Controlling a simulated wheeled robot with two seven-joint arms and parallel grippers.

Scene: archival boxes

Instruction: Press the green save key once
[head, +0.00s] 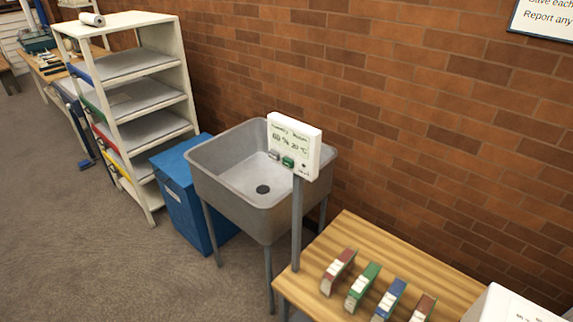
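The green key (288,162) is on the lower front of a white display unit (312,150). The unit stands on a grey post (297,225) in front of a grey sink. Its screen shows small text with a percentage and a temperature reading. A grey key (274,154) sits just left of the green key, and a small dark spot (304,166) is to its right. Neither of my grippers shows in the head view, so nothing is seen touching the keys.
A wooden table (350,240) with several coloured binders (363,287) and a white box (510,305) is at the lower right. The grey sink (225,185), blue bin (180,195) and white shelf rack (160,60) stand along the brick wall. Carpet (90,240) at left is clear.

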